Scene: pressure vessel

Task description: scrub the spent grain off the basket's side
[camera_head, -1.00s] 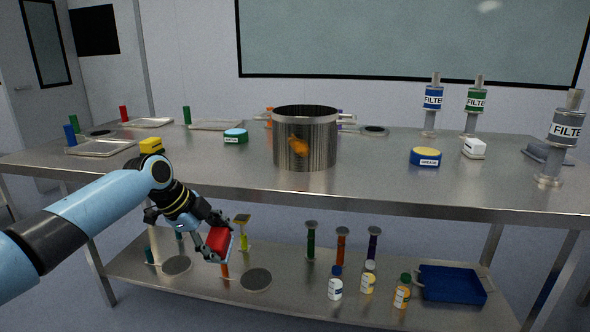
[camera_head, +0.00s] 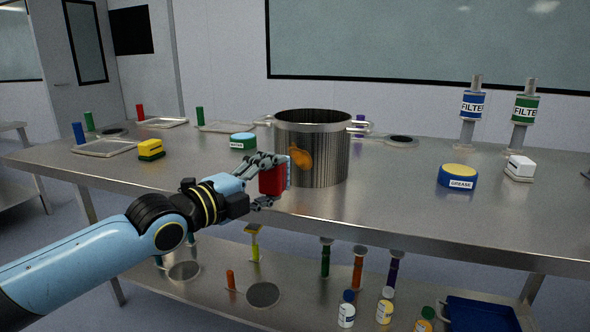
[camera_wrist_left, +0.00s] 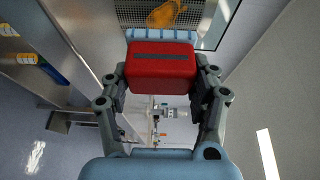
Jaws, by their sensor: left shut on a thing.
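The basket (camera_head: 330,150) is a round steel vessel with fine vertical lines, standing on the table. An orange-brown patch of spent grain (camera_head: 300,158) is on its near left side. My left gripper (camera_head: 272,178) is shut on a red block-shaped scrubber (camera_head: 273,181), held just in front of the basket's side, below and left of the patch. In the left wrist view, the red scrubber (camera_wrist_left: 162,66) sits between the fingers, with the basket (camera_wrist_left: 198,14) and the patch (camera_wrist_left: 165,10) beyond it. Whether the scrubber touches the basket is unclear. My right gripper is not in view.
A yellow brush (camera_head: 151,149) and a teal-topped tub (camera_head: 243,141) stand left of the basket. A grease tub (camera_head: 457,177), a white brush (camera_head: 519,168) and filters (camera_head: 471,112) stand to the right. The table front (camera_head: 390,215) is clear.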

